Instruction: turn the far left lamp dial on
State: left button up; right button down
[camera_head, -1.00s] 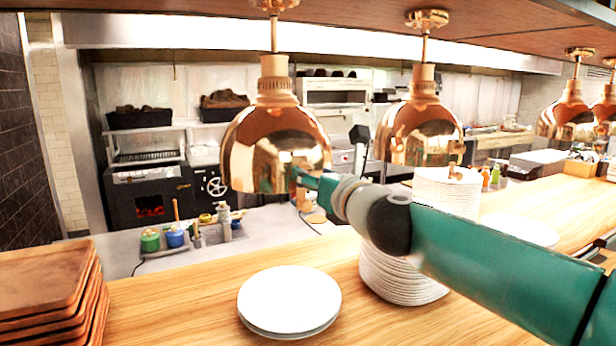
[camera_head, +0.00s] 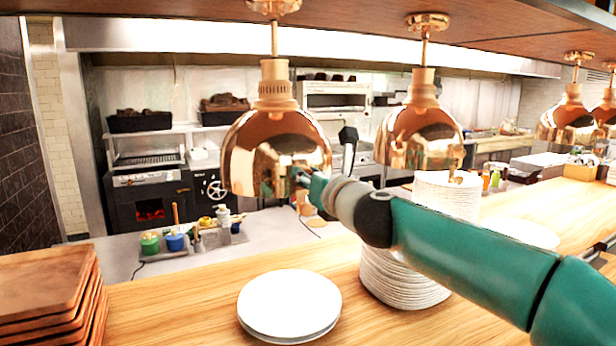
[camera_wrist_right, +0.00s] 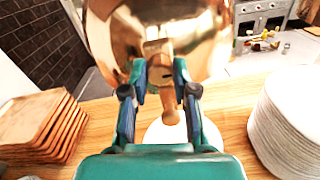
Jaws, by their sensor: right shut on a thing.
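The far left copper heat lamp (camera_head: 262,150) hangs over the wooden counter in the head view, and its shiny shade fills the top of the right wrist view (camera_wrist_right: 110,40). My right gripper (camera_head: 306,183) is at the lower right rim of this shade. In the right wrist view the right gripper (camera_wrist_right: 161,72) has its two fingers on either side of a small copper-coloured part at the shade, shut on what appears to be the lamp's dial. The fingers and reflections hide most of the dial, so its turn position cannot be told. My left gripper is not in view.
A second copper lamp (camera_head: 420,130) hangs to the right. Below are white plates (camera_head: 289,303), a plate stack (camera_head: 400,285) and wooden boards (camera_head: 45,290) at the left. Small pots (camera_head: 175,241) stand behind the counter. The counter between boards and plates is clear.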

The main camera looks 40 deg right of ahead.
jog(key=shift+n, duration=0.3)
jog(key=shift+a+f+n, duration=0.1)
jog(key=shift+f+n, duration=0.05)
jog(key=shift+n, duration=4.25)
jog(key=shift+f+n, duration=0.15)
jog(key=shift+n, duration=4.25)
jog(key=c, duration=1)
grip_release()
jog(key=shift+o, duration=0.5)
jog(key=shift+r, duration=0.1)
